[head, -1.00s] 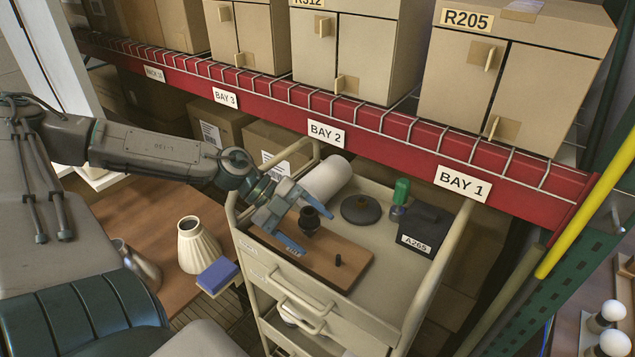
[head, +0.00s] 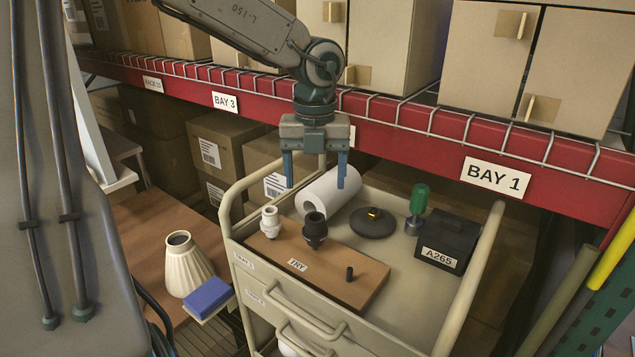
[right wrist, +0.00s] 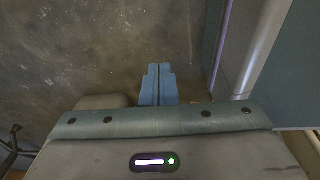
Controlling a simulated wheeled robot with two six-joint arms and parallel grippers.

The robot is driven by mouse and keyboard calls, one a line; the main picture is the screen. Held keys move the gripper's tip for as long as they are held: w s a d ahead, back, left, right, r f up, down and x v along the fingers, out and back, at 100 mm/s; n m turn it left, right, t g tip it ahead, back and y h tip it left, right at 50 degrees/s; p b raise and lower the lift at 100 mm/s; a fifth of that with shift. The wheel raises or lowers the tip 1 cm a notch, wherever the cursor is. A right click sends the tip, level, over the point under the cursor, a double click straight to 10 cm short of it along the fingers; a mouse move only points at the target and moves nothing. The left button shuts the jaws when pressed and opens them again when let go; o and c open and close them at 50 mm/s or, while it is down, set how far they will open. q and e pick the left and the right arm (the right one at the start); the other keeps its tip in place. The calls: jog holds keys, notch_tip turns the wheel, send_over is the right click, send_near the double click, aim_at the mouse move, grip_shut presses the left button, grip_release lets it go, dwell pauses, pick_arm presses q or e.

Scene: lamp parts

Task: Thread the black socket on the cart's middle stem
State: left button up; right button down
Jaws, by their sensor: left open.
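The black socket (head: 314,230) stands upright at the middle of the wooden board (head: 338,272) on the cart's top; the stem under it is hidden, so I cannot tell how far it is threaded.
On the cart (head: 453,290) are a white roll (head: 328,193), a dark round disc (head: 372,226) with a brass piece, a green-handled tool (head: 417,205) and a black A265 box (head: 447,243). The red shelf beam (head: 420,150) runs behind. A ribbed vase (head: 187,266) stands left.

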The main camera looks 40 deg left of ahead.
aim_at(315, 217)
pick_arm(q)
notch_tip(315, 217, down, 3)
jog(key=b, duration=0.2)
jog(key=shift+b, duration=0.4)
notch_tip(315, 217, down, 3)
jog(key=shift+s, duration=0.1)
notch_tip(315, 217, down, 4)
jog(key=shift+r, duration=0.15)
jog(key=shift+f, duration=0.55)
pick_arm(e)
jog(key=w+r, duration=0.3)
jog(key=w, duration=0.3)
jog(key=shift+w+a+r, duration=0.2)
jog(key=shift+a+r, duration=0.1)
pick_arm(q)
jog(key=c, duration=1.2)
jog(key=shift+o, duration=0.2)
jog(key=shift+f+b, duration=0.1)
jog(key=shift+b, duration=0.25)
pick_arm(e)
jog(key=shift+f, duration=0.55)
jog(key=shift+f, duration=0.15)
